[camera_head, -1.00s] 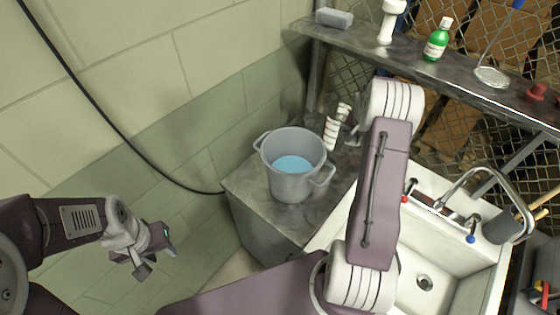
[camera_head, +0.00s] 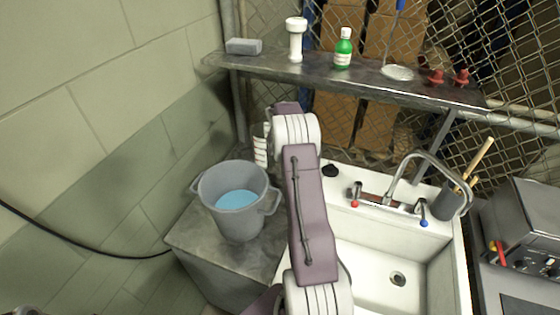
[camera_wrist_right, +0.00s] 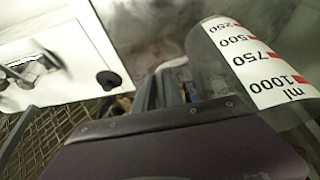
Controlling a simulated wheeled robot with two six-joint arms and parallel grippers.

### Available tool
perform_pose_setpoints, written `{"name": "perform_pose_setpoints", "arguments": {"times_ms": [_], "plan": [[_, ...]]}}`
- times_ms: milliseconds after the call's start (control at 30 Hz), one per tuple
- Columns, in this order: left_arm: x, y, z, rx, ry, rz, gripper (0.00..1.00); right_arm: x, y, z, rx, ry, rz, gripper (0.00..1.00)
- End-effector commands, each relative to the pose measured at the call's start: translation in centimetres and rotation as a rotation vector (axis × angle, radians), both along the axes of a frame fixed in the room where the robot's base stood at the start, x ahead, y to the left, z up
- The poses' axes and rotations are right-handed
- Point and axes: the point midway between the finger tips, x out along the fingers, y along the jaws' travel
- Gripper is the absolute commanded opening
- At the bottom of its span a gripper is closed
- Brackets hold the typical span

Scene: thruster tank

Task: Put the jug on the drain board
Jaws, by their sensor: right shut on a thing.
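The jug (camera_wrist_right: 262,62) is a clear grey vessel with a white scale of red marks and ml numbers in the right wrist view. In the head view only its white scale (camera_head: 261,147) shows, behind the bucket and beside my right forearm. My right gripper (camera_wrist_right: 168,88) is shut on the jug, at its side; the exact contact is partly hidden. In the head view my arm hides this gripper. My left gripper is out of view. A grey metal top (camera_head: 196,233) left of the sink may be the drain board; I cannot tell if the jug touches it.
A grey bucket (camera_head: 240,212) with blue liquid stands on the metal top, close to the jug. The white sink (camera_head: 372,262) with a tap (camera_head: 425,160) lies to the right. A shelf (camera_head: 310,73) with a green bottle (camera_head: 343,48) runs above. A black stopper (camera_head: 329,170) lies on the sink's back ledge.

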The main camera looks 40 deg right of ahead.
Motion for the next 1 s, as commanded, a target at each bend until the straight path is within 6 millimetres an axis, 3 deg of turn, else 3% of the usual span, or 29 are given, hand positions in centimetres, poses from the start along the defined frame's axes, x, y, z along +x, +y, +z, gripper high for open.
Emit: {"name": "perform_pose_setpoints", "arguments": {"times_ms": [200, 367, 600, 933, 1000], "plan": [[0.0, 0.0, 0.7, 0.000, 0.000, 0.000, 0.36, 2.3, 0.8, -1.3, -0.001, 0.000, 0.001, 0.00], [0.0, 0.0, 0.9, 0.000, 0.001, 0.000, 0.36, 2.3, 0.9, -2.0, 0.001, 0.003, 0.000, 0.00], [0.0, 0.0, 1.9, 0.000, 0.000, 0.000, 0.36, 2.3, 0.9, -5.4, 0.000, 0.000, 0.000, 0.00], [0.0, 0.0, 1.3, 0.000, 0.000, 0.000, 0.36, 2.3, 0.8, -5.9, -0.001, 0.000, 0.000, 0.00], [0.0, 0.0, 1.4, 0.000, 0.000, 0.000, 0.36, 2.3, 0.9, -5.8, 0.000, 0.000, 0.000, 0.28]]}}
